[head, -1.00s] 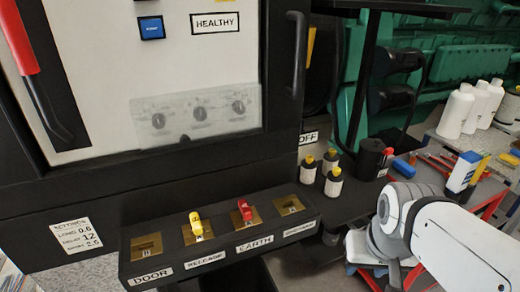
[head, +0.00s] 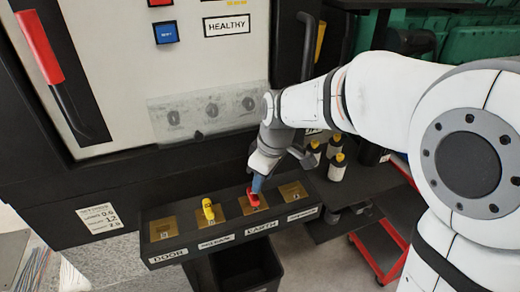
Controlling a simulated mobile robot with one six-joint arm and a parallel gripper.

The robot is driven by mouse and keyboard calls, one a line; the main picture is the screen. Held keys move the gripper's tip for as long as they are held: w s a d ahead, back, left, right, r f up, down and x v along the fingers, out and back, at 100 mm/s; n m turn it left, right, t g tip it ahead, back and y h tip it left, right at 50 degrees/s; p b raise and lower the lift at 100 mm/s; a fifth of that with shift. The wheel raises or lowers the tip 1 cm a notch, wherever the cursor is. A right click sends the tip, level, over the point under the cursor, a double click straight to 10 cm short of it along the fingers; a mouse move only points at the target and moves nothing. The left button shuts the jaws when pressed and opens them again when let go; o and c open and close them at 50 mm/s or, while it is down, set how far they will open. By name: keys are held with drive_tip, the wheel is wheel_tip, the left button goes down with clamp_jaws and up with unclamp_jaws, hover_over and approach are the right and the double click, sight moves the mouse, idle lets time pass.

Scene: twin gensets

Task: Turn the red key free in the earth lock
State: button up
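The red key (head: 253,199) sits in the brass earth lock (head: 244,209), third from the left on the black lock box, above the EARTH label (head: 261,227). My gripper (head: 257,186) points down with its tip right at the top of the red key. The fingers are small and partly hidden by the wrist, so I cannot tell whether they are closed on the key or just touching it. The yellow key (head: 208,209) stands in the neighbouring lock to the left.
The door lock (head: 163,229) at the left end and the lock (head: 293,191) at the right end show no key. The cabinet front (head: 110,180) rises behind the box.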

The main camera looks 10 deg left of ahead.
sight(253, 201)
drive_tip(key=a+n, duration=0.1)
drive_tip(key=a, duration=0.1)
drive_tip(key=shift+w+a, duration=0.1)
drive_tip(key=shift+a, duration=0.3)
drive_tip(key=m+p, duration=0.2)
drive_tip(key=m, duration=0.5)
drive_tip(key=s+f+m+t, duration=0.1)
drive_tip(key=shift+d+m+h, duration=0.3)
drive_tip(key=shift+m+h, duration=0.1)
drive_tip(key=f+b, duration=0.2)
drive_tip(key=f, duration=0.1)
drive_tip(key=w+f+b, duration=0.1)
drive_tip(key=f+b, duration=0.1)
drive_tip(key=shift+a+f, duration=0.1)
drive_tip(key=shift+a, duration=0.15)
